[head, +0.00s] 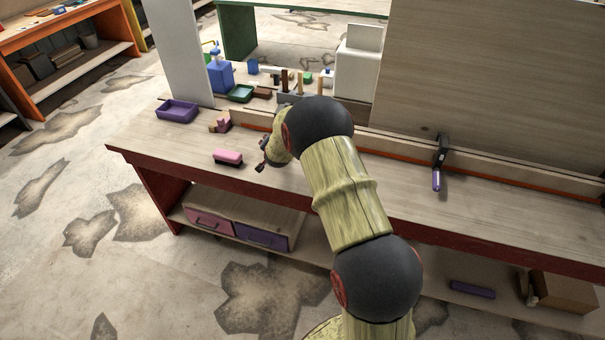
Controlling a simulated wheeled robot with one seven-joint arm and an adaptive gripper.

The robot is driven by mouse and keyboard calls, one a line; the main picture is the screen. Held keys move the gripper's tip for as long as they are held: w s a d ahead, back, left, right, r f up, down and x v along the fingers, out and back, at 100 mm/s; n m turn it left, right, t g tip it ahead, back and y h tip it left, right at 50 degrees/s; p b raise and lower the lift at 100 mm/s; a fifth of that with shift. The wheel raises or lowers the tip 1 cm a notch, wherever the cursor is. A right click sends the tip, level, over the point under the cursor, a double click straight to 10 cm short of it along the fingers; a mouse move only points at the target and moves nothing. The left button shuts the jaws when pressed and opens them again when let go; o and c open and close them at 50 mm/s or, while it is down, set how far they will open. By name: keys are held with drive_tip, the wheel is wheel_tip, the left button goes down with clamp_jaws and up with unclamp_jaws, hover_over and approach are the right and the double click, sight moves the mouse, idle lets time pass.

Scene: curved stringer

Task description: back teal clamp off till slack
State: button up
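A black clamp with a purple handle (437,180) grips the long wooden strip (510,177) on the bench, right of my arm. I see no teal clamp; my arm covers part of the strip, and whether a clamp is behind it I cannot tell. My gripper (261,158) is small and dark at the end of my arm, above the bench left of the strip. It is partly hidden and too small to tell whether it is open or shut. It is well apart from the purple-handled clamp.
The bench (460,215) holds a pink-topped brush (228,157) just left of my gripper, a purple tray (177,110) and a green tray (240,93). Several bottles and blocks stand behind. A large wooden panel (490,80) rises at the back right. The right front benchtop is clear.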

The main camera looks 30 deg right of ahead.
drive_tip(key=shift+f+m+t+y+b, duration=0.3)
drive_tip(key=shift+t+b, duration=0.2)
drive_tip(key=shift+b, duration=1.55)
